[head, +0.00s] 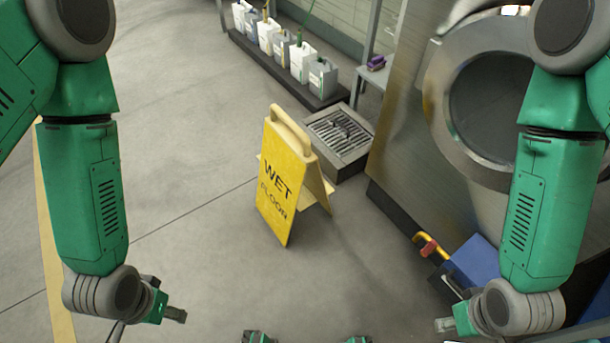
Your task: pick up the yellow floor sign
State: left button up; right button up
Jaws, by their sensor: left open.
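The yellow floor sign (279,186) stands upright on the floor in the middle of the head view, its two panels spread and a pale handle on top. Its front panel reads "WET FLOOR". My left gripper (147,321) is at the lower left, open and empty, well apart from the sign. My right gripper (447,316) is at the lower right, also apart from the sign. Its fingers are partly hidden, so I cannot tell whether it is open or shut.
A floor drain box (340,134) sits just behind the sign. Several white jugs (301,62) stand on a dark rack behind it. A large steel machine (410,150) and a blue object (476,262) are on the right. The floor left of the sign is clear.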

aim_at(287, 161)
jog(key=u, duration=0.25)
jog(key=i+j+z, duration=0.15)
jog(key=i+j, duration=0.3)
jog(key=i, duration=0.2)
jog(key=i+j+z, duration=0.15)
jog(key=i+j, duration=0.4)
